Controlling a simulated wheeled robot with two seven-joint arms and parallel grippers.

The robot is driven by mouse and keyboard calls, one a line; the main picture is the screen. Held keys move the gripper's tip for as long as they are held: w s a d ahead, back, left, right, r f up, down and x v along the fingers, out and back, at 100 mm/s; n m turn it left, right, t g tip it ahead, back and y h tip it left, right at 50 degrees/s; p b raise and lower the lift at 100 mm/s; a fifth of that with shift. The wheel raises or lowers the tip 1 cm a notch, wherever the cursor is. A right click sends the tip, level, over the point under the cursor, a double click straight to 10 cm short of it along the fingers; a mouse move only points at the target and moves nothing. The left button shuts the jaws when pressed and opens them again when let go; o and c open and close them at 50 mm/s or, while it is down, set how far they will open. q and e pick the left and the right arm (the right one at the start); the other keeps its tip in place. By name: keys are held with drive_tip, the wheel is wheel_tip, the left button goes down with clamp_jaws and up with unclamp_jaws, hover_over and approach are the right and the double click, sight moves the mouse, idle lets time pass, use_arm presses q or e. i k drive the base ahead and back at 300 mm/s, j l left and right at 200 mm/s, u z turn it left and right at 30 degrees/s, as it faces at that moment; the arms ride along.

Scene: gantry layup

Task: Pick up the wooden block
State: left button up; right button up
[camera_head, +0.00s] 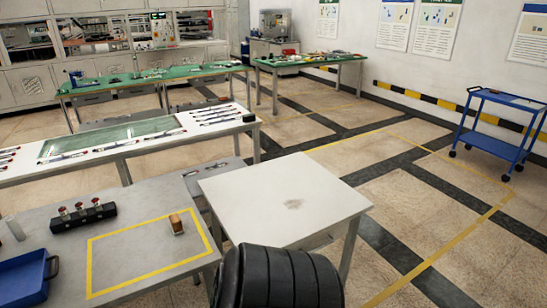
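A small wooden block (176,224), brown with a lighter side, stands on the grey table (140,215) at the lower left. It sits inside a yellow taped rectangle (120,233), near its far right corner. Nothing touches the block. Neither my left gripper nor my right gripper shows in the head view.
On the grey table are a black holder (82,216) with several red-topped pieces and a blue tray (25,278). A bare white table (285,190) stands to the right. A black ribbed shape (280,280) covers the bottom middle. A blue cart (495,130) stands far right.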

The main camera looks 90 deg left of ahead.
sight(176, 224)
drive_tip(key=u, duration=3.55)
drive_tip(key=i+j+z, duration=0.2)
drive_tip(key=j+z, duration=0.25)
drive_tip(key=i+j+z, duration=0.15)
drive_tip(key=j+z, duration=0.15)
drive_tip(key=z, duration=0.15)
drive_tip(key=i+j+z, duration=0.1)
drive_tip(key=j+z, duration=0.35)
